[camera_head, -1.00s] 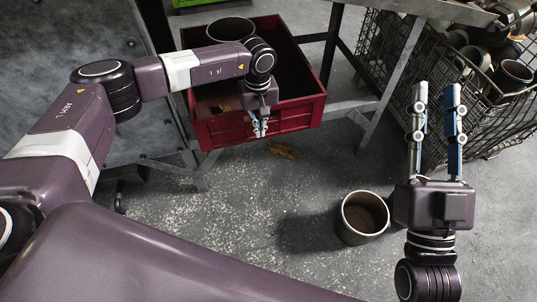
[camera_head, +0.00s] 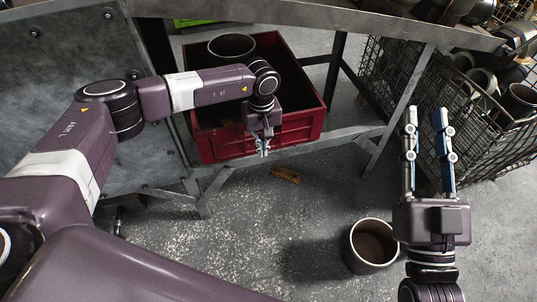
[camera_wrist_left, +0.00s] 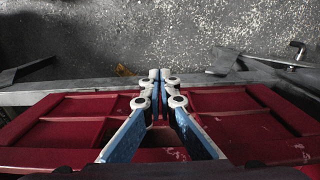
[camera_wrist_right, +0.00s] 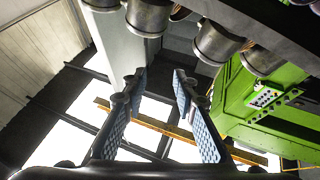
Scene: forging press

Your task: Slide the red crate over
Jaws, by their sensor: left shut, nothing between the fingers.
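The red crate (camera_head: 311,124) sits on the low level of a grey metal frame, with a dark round pot (camera_head: 231,46) inside at its back. My left gripper (camera_head: 264,148) is shut and empty, pointing down at the crate's front wall; I cannot tell whether it touches. In the left wrist view its closed fingertips (camera_wrist_left: 159,77) lie over the frame's front bar, with the red crate (camera_wrist_left: 235,128) on both sides of the fingers. My right gripper (camera_head: 427,112) is open and empty, apart from the crate on the right. Its spread fingers (camera_wrist_right: 157,75) show in the right wrist view.
The grey frame's front bar (camera_head: 350,133) runs along the crate's front, with legs at both sides. An open pot (camera_head: 371,246) stands on the floor near my right gripper. A wire basket of metal parts (camera_head: 482,128) is at the right. The floor between is mostly clear.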

